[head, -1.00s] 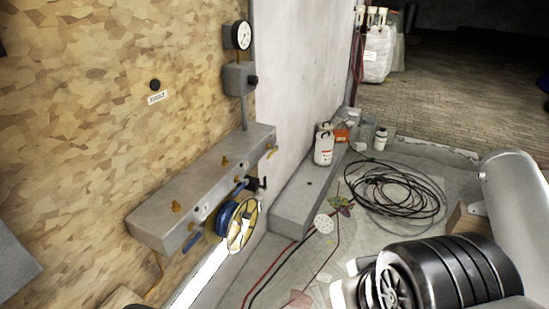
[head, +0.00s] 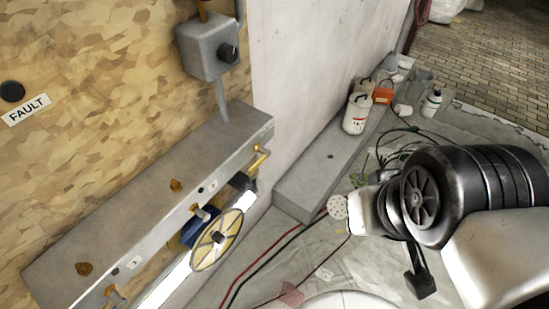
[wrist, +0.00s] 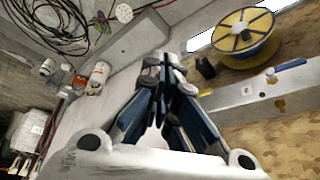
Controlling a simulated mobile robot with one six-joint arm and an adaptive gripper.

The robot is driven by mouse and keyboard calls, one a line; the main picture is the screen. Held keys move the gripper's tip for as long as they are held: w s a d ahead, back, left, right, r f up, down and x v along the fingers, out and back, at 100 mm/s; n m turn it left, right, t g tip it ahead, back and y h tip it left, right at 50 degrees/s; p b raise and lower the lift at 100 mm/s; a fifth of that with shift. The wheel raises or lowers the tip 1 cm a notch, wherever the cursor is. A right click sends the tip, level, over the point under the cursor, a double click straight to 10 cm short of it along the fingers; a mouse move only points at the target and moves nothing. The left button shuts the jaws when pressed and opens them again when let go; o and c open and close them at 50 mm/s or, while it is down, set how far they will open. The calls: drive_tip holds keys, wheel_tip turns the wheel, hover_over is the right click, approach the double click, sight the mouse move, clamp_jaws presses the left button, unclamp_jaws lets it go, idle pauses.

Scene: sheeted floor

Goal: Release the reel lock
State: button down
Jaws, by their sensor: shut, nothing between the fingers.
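The reel (head: 217,240), with a yellow spoked face and a blue drum, is mounted at the front of the grey wall-mounted box (head: 130,200). In the wrist view the reel (wrist: 246,36) is at the upper right, with a small black part (wrist: 205,68) beside it; I cannot tell whether that part is the reel lock. A blue lever (wrist: 290,65) is on the box near the reel. My gripper (wrist: 168,62) is shut and empty, to the left of the reel in the wrist view and apart from it. I cannot make out its fingertips in the head view.
A grey switch box (head: 208,48) and a FAULT label (head: 26,109) are on the chipboard wall. A low concrete ledge (head: 325,165) holds a white canister (head: 356,113) and other containers. Red and black hoses (head: 275,250) and a cable coil (wrist: 50,22) lie on the floor.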

drive_tip(key=w+a+f+g+y+p, duration=0.1)
drive_tip(key=w+a+f+g+y, duration=0.3)
drive_tip(key=w, duration=0.7)
drive_tip(key=w+a+f+g+y+p, duration=0.15)
drive_tip(key=w+a+f+y, duration=0.35)
drive_tip(key=w, duration=0.6)
drive_tip(key=w+d+f+m+t+y, duration=0.1)
drive_tip(key=w+d+f+t+y, duration=0.1)
drive_tip(key=f, duration=0.6)
drive_tip(key=w+d+f+m+t+y, duration=0.1)
drive_tip(key=w+f+m+t+y, duration=0.1)
drive_tip(key=f, duration=0.7)
drive_tip(key=w+d+f+m+t+y, duration=0.1)
drive_tip(key=w+d+f+t+y, duration=0.1)
drive_tip(key=f, duration=0.7)
drive_tip(key=w+t+y, duration=0.1)
drive_tip(key=w+t, duration=0.1)
drive_tip(key=w, duration=0.1)
drive_tip(key=shift+w+d+f+m, duration=0.15)
drive_tip(key=shift+w+d+m, duration=0.1)
drive_tip(key=shift+d+m, duration=0.15)
drive_tip(key=shift+a, duration=0.1)
